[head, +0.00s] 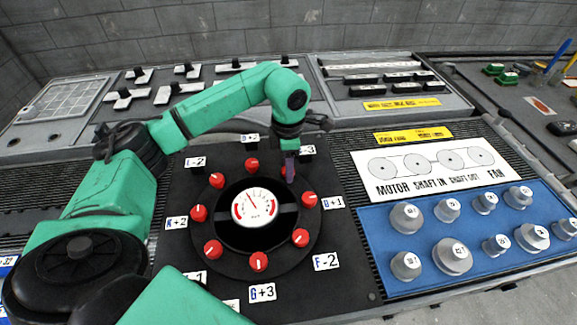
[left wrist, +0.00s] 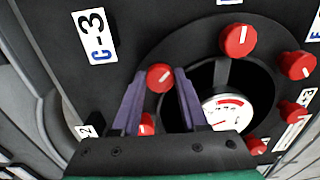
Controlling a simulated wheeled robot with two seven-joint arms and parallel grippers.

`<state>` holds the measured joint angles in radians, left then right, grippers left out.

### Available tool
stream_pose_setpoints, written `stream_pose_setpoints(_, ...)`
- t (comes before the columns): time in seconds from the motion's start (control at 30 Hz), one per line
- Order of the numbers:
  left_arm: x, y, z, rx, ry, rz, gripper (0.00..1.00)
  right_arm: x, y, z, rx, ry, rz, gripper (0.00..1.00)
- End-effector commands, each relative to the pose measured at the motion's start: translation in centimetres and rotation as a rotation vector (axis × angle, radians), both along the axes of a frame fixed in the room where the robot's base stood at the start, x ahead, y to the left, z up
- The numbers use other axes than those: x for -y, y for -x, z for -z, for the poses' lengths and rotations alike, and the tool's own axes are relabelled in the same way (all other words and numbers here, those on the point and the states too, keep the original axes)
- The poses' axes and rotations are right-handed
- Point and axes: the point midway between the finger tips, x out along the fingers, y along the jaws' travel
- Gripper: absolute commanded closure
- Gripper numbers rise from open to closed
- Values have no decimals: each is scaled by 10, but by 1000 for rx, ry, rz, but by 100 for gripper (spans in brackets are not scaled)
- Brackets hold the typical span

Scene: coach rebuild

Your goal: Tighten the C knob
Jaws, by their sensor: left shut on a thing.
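The C knob (left wrist: 160,77) is red with a white mark and sits on a round black ring, near the white "C-3" label (left wrist: 95,37). My left gripper (left wrist: 158,79) is shut on it, with one purple finger on each side of the knob. In the head view my left gripper (head: 289,172) reaches down onto the ring's upper right and hides most of the knob. The C label is partly covered by my arm there. My right gripper is not in view.
Several other red knobs, such as one near B+1 (head: 310,199), surround the white gauge (head: 254,207) close by. A blue tray (head: 385,262) of grey knobs lies right. Switch panels line the back.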

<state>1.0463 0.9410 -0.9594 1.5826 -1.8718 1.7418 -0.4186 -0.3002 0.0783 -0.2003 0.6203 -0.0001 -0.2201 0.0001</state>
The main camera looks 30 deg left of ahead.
Motion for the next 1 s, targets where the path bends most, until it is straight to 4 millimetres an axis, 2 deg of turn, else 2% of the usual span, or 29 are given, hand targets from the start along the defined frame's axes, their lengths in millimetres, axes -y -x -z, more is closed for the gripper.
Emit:
stream_pose_setpoints(0.1,-1,-1,-2,6,-1,-2,100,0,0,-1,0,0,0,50)
stream_pose_setpoints(0.13,-1,-2,-2,6,-1,-2,53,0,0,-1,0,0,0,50)
stream_pose_setpoints(0.2,-1,-1,-2,6,-1,-3,27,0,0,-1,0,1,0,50)
stream_pose_setpoints(0.53,0,-1,-2,4,0,-2,27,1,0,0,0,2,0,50)
stream_pose_setpoints(0.67,0,-2,-14,6,1,-2,27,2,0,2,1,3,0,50)
stream_pose_setpoints(0.77,0,-2,-36,10,2,-1,27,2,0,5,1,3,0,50)
stream_pose_setpoints(0.93,0,-2,-87,11,2,-2,27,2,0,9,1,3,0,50)
stream_pose_setpoints(1.0,0,-2,-110,9,1,-3,27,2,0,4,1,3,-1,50)
